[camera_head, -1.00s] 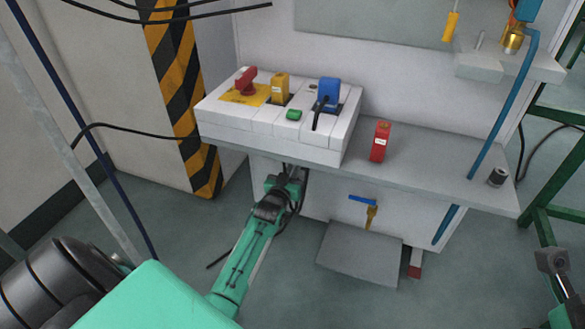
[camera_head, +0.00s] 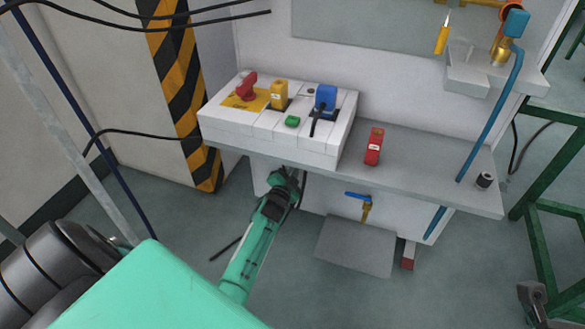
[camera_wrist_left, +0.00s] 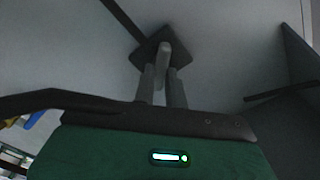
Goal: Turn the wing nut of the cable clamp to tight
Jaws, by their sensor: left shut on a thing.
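My left gripper (camera_head: 288,178) comes up from below, under the front edge of the grey shelf, and its fingertips are hidden there in the head view. In the left wrist view its two grey fingers (camera_wrist_left: 162,88) stand close on both sides of a narrow grey piece, which seems to be the wing nut (camera_wrist_left: 162,62). The piece sits in front of a dark diamond-shaped plate (camera_wrist_left: 148,44), probably part of the cable clamp. The gripper is shut on this piece. How tight the nut is cannot be told. A dark part at the bottom right may be my right gripper (camera_head: 532,295); its fingers are unclear.
The shelf (camera_head: 430,170) carries a white switch box (camera_head: 270,140), a red block (camera_head: 374,147) and a small dark cylinder (camera_head: 485,180). A blue-handled valve (camera_head: 358,196) is below the shelf. A green frame (camera_head: 550,180) stands at the right.

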